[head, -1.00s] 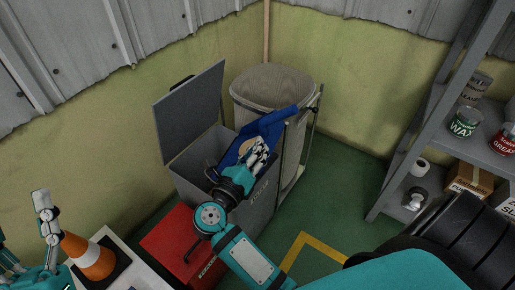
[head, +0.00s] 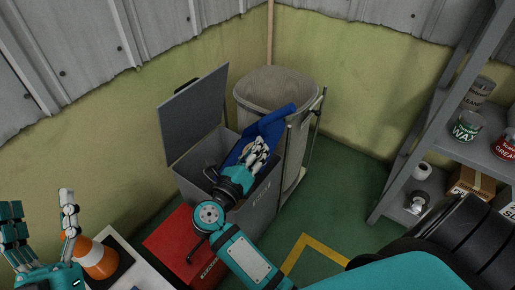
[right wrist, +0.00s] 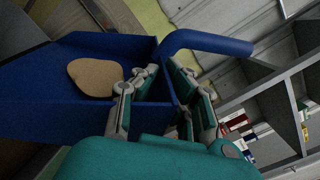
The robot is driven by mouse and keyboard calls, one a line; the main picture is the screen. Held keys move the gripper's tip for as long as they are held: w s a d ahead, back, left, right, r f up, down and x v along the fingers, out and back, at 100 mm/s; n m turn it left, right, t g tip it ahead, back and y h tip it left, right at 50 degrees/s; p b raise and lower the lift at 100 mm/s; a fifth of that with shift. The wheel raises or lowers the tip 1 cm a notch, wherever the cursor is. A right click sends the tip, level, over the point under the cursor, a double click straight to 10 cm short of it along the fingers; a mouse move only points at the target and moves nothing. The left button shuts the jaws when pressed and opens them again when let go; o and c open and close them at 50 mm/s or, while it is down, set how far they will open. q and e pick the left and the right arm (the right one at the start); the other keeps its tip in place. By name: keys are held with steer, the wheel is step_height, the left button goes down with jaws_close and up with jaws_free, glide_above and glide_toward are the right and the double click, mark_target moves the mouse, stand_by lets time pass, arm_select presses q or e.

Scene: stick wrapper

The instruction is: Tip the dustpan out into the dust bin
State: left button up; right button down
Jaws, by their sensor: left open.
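The blue dustpan (head: 268,130) is over the opening of the grey dust bin (head: 262,205), whose lid stands open. Its handle points up and right in the head view. My right gripper (head: 260,152) is at the dustpan; in the right wrist view its fingers (right wrist: 165,90) are on both sides of the pan's wall, shut on it. A flat tan piece (right wrist: 95,78) lies inside the pan in the right wrist view; the head view does not show it. My left gripper (head: 42,220) is open and empty at the lower left.
A beige bag on a cart (head: 275,92) stands behind the bin. A red box (head: 190,245) is in front of it. A grey shelf (head: 480,148) with cans is at the right.

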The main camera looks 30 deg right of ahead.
steer(key=shift+w+a+r+p, duration=0.15)
steer(key=shift+w+r+p, duration=0.05)
steer(key=shift+r+p, duration=0.1)
arm_select(q)
steer(key=shift+w+a+f+g+y, duration=0.15)
steer(key=shift+w+f+g, duration=0.25)
steer(key=shift+f, duration=0.2)
steer(key=shift+w+d+f+g+y, duration=0.1)
steer(key=shift+w+f+g+y, duration=0.15)
steer(key=shift+f+g, duration=0.3)
steer(key=shift+w+a+f+g+y, duration=0.1)
steer(key=shift+w+f+g, duration=0.25)
steer(key=shift+f, duration=0.3)
arm_select(e)
steer(key=shift+w+a+r+n, duration=0.1)
steer(key=shift+w+n, duration=0.05)
steer(key=shift+n, duration=0.15)
